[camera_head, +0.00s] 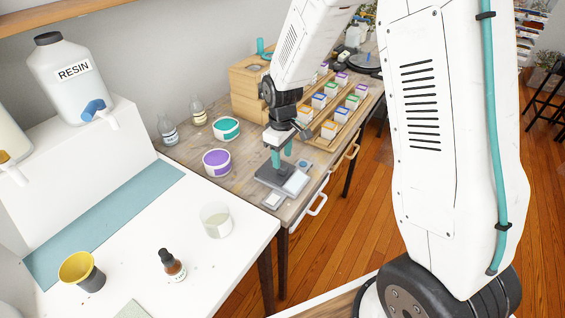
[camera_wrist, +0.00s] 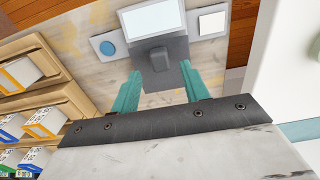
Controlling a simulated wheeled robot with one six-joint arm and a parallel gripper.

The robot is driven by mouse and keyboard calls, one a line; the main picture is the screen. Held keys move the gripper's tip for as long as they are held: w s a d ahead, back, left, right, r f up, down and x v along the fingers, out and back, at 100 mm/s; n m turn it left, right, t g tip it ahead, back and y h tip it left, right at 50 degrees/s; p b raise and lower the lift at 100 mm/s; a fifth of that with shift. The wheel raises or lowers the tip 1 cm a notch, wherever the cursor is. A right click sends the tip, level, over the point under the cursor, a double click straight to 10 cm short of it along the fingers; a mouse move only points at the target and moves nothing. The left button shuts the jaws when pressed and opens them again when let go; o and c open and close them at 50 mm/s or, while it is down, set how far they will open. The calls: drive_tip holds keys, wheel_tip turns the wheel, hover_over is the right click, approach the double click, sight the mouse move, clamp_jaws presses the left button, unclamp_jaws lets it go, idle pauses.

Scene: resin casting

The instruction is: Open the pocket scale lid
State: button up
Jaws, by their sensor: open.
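A dark grey flat device with a pale panel (camera_head: 295,183), which looks like the pocket scale, lies on the wooden bench. In the wrist view its grey top (camera_wrist: 172,77) carries a raised dark block (camera_wrist: 158,57), and the pale panel (camera_wrist: 152,20) lies beyond. The top looks flat and closed, but I cannot make out a lid seam. My gripper (camera_head: 281,157) is above the device, pointing down. In the wrist view my gripper's teal fingers (camera_wrist: 161,68) are open, one on each side of the block, with nothing held. I cannot tell the height left between fingertips and block.
A small white-topped square (camera_wrist: 212,20) and a blue disc on a tile (camera_wrist: 108,47) flank the device. Wooden racks of small boxes (camera_wrist: 30,72) stand close by. Purple (camera_head: 217,162) and teal (camera_head: 226,129) tubs stand left of the gripper. A clear cup (camera_head: 216,220) is on the white table.

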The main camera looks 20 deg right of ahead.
sight(283, 166)
drive_tip(key=shift+f, duration=1.75)
drive_tip(key=shift+c, duration=0.3)
clamp_jaws()
drive_tip(key=shift+d, duration=0.1)
